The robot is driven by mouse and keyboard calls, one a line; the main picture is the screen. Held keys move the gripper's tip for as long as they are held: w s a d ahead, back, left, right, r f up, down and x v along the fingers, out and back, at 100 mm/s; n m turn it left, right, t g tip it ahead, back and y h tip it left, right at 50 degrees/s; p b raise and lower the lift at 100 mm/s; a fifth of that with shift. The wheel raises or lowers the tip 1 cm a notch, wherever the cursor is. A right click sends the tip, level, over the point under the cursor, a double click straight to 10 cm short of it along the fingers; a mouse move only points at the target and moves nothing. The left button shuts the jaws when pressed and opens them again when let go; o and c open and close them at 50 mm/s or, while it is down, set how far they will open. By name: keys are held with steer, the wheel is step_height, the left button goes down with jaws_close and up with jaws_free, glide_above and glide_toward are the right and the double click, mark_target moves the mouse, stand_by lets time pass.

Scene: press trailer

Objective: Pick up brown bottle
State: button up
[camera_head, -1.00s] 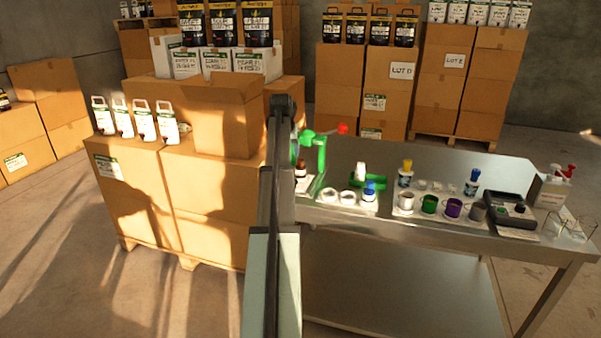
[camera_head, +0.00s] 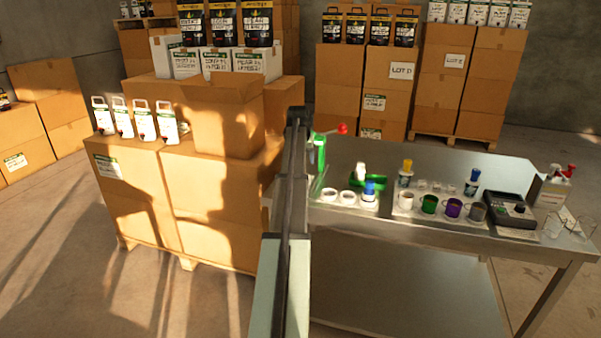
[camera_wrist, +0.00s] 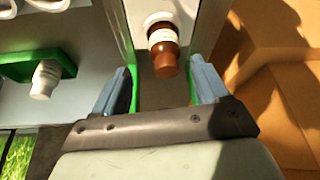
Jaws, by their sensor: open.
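The brown bottle (camera_wrist: 163,52) has a white label and shows in the wrist view, ahead of my gripper and roughly centred between its fingers. My gripper (camera_wrist: 163,86) is open and empty, with one blue-grey finger on each side and green along the inner faces. The bottle appears just beyond the fingertips; I see no contact. In the head view my arm hides the bottle.
The steel table (camera_head: 420,282) carries a green tray (camera_head: 355,182), several cups and a dark device (camera_head: 510,210) to the right. The tray, with a white bottle (camera_wrist: 46,78), is left in the wrist view. Cardboard boxes (camera_head: 215,200) stand left of the table.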

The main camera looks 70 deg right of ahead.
steer(key=shift+w+x, duration=0.2)
steer(key=shift+x, duration=1.15)
steer(key=shift+w+x, duration=0.15)
steer(key=shift+x, duration=1.15)
steer(key=shift+d+r, duration=0.15)
steer(key=c, duration=1.3)
